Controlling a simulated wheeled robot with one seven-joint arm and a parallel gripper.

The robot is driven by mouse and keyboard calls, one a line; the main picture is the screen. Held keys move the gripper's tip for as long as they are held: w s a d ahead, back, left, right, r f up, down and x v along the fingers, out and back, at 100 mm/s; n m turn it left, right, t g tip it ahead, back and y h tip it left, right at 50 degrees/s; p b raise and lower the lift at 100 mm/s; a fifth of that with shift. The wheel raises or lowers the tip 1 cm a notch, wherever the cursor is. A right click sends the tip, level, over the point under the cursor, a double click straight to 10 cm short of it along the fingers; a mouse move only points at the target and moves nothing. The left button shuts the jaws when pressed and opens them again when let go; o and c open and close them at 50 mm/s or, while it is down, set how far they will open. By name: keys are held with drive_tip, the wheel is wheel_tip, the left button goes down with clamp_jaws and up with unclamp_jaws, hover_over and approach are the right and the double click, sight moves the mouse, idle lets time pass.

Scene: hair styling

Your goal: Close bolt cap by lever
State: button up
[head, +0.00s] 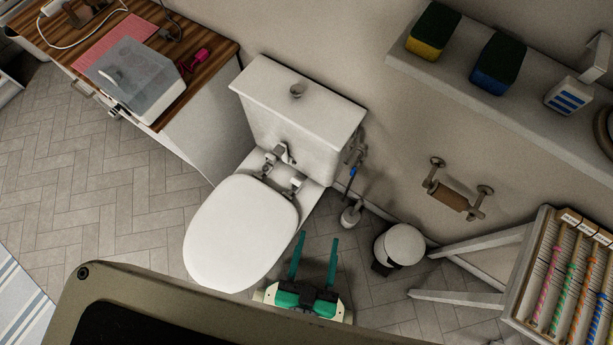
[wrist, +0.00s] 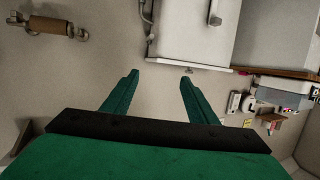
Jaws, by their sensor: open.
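The toilet (head: 240,228) stands against the wall with its white lid down. At the rear of the lid are two metal hinge fittings, one left (head: 268,164) and one right (head: 294,186). A pale flap-like piece (head: 284,152) sticks up behind them; I cannot tell whether it is the bolt cap or its lever. My gripper (head: 317,240) is open and empty, right of the toilet and apart from it, with green fingers pointing toward the wall. In the wrist view my gripper (wrist: 160,76) points at bare wall and the white cistern (wrist: 192,35); the hinges are not clearly visible there.
A water valve (head: 356,150) and a toilet brush (head: 351,214) are beside the cistern. A small white bin (head: 399,245) stands right of my gripper. A paper holder (head: 457,193) and a shelf (head: 440,78) are on the wall. A wooden counter (head: 205,60) stands left.

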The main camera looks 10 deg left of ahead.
drive_tip(key=w+a+f+m+g+y, duration=0.1)
drive_tip(key=w+a+f+g, duration=0.15)
drive_tip(key=f, duration=0.45)
drive_tip(key=w+a+f+g, duration=0.1)
drive_tip(key=w+a+f, duration=0.25)
drive_tip(key=f, duration=0.35)
drive_tip(key=m+g+h, duration=0.2)
drive_tip(key=m+g, duration=0.1)
drive_tip(key=g, duration=0.4)
approach(296, 180)
drive_tip(key=shift+h, duration=0.3)
drive_tip(key=x, duration=1)
drive_tip(key=shift+w+a+f, duration=0.1)
drive_tip(key=shift+a+f, duration=0.05)
drive_tip(key=shift+a, duration=0.05)
drive_tip(key=c, duration=1.1)
